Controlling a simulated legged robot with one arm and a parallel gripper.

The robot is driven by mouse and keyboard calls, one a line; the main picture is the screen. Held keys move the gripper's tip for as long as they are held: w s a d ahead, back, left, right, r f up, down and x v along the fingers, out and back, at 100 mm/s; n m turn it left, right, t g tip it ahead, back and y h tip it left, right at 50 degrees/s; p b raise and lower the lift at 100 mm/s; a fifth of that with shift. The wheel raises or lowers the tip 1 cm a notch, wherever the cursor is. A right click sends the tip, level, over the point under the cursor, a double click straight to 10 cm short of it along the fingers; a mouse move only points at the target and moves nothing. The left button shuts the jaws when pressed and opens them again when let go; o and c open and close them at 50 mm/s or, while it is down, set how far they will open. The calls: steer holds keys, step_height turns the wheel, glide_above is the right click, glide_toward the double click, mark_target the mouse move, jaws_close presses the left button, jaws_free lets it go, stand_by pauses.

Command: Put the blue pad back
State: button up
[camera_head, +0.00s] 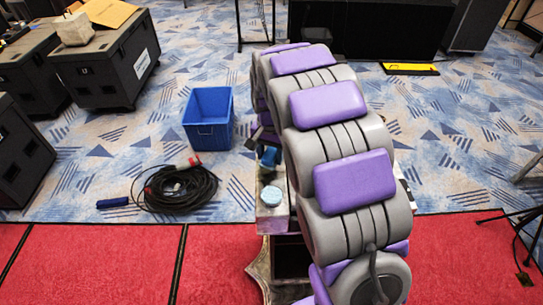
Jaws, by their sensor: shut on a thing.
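My gripper (264,136) shows only as a dark part at the left edge of my grey and purple arm, which hides most of it. A dark blue piece (268,158) shows just below it, between the jaws as far as I can see; its shape is mostly hidden. I cannot tell surely if it is the blue pad. A round pale blue pad (271,196) lies flat on top of a worn, light-coloured stand (270,222), a little nearer than the gripper. My arm covers the right part of the stand.
A blue bin (208,118) stands on the patterned carpet left of my arm. A coiled black cable (178,189) and a small dark blue item (112,202) lie nearer. Black cases (108,70) stand at left, a tripod leg (505,215) at right. Red carpet (95,265) is clear in front.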

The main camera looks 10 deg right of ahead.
mark_target(270, 156)
steer(key=shift+w+a+f, duration=0.1)
steer(key=shift+w+f, duration=0.05)
steer(key=shift+w, duration=1.05)
steer(key=shift+w+d, duration=0.25)
steer(key=shift+w, duration=0.05)
steer(key=f, duration=0.1)
steer(key=f+b, duration=0.1)
steer(key=f, duration=0.1)
steer(key=shift+d+f, duration=0.25)
steer(key=shift+a, duration=0.2)
steer(key=o, duration=0.6)
steer(key=shift+a, duration=0.1)
steer(key=o, duration=0.4)
steer(key=shift+s+d, duration=0.1)
steer(key=shift+d, duration=0.1)
